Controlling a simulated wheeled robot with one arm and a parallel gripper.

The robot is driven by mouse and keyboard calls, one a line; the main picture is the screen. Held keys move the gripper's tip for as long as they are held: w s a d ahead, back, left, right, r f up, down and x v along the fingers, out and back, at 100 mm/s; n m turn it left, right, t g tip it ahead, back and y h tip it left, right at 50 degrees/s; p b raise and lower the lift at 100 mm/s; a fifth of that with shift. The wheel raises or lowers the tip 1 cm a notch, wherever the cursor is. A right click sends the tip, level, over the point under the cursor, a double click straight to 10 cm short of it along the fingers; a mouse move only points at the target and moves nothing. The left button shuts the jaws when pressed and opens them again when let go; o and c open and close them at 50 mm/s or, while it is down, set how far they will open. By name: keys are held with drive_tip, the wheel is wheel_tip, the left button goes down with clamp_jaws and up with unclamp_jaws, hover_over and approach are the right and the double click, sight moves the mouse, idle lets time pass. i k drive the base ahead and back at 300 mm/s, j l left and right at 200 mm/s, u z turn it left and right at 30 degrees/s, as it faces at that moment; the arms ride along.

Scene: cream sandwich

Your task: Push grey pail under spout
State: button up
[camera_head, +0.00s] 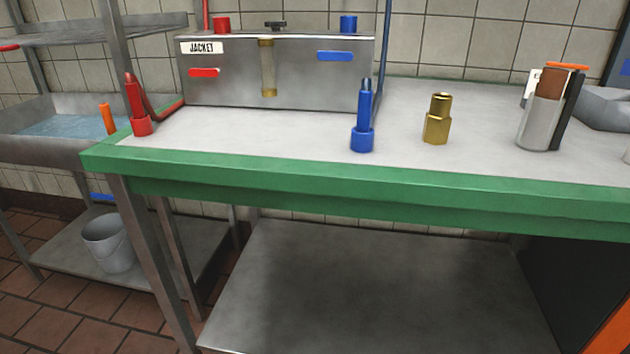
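The grey pail (107,244) stands upright on the low metal shelf (68,252) under the sink at the left. Its wire handle hangs down its side. A small blue piece (101,197) shows above and behind the pail, below the sink (40,148). I cannot tell whether this piece is the spout, and no other spout is clear. My gripper is not in view.
A green-edged table (400,190) fills the middle; its leg (150,260) stands right of the pail. On it are a metal JACKET box (320,75), red (138,108) and blue (363,125) fittings, a brass fitting (437,120) and a metal canister (542,118). The lower shelf (370,295) is empty.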

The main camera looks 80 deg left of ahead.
sight(113, 245)
drive_tip(key=u, duration=4.1)
drive_tip(key=i+j+z, duration=0.15)
drive_tip(key=i+j, duration=0.2)
drive_tip(key=i, duration=0.35)
drive_tip(key=i+j+z, duration=0.15)
drive_tip(key=i+j, duration=0.3)
drive_tip(key=i, duration=0.25)
drive_tip(key=i+j+z, duration=0.15)
drive_tip(key=i+j, duration=0.35)
drive_tip(key=i, duration=0.15)
